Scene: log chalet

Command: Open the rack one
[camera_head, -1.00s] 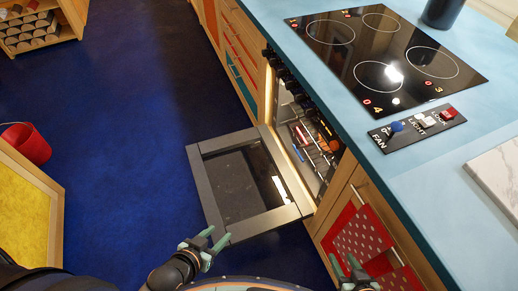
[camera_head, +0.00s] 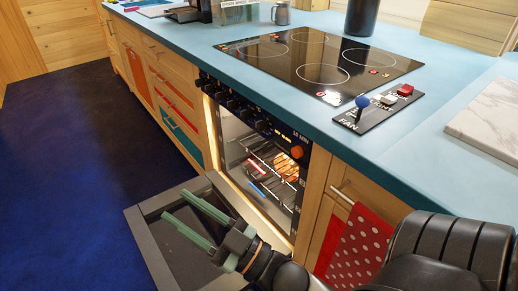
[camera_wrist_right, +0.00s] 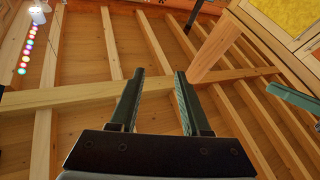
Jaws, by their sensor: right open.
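The oven (camera_head: 262,165) is lit inside, and its door (camera_head: 150,245) hangs open, folded down towards the floor. Wire racks (camera_head: 285,178) sit inside the oven, with several red, blue and orange-brown items on or near them. I cannot tell the rack levels apart. My right gripper (camera_head: 173,203) is open and empty above the open door, left of the racks and apart from them. Its open fingers also show in the right wrist view (camera_wrist_right: 159,73), facing the ceiling. A teal bar (camera_wrist_right: 296,104) at that view's right edge may be part of my left gripper.
The blue countertop (camera_head: 200,40) with a black cooktop (camera_head: 320,62) runs above the oven. A red dotted towel (camera_head: 358,245) hangs on the cabinet right of the oven. Drawers (camera_head: 172,105) line the left. The dark blue floor (camera_head: 70,170) is clear.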

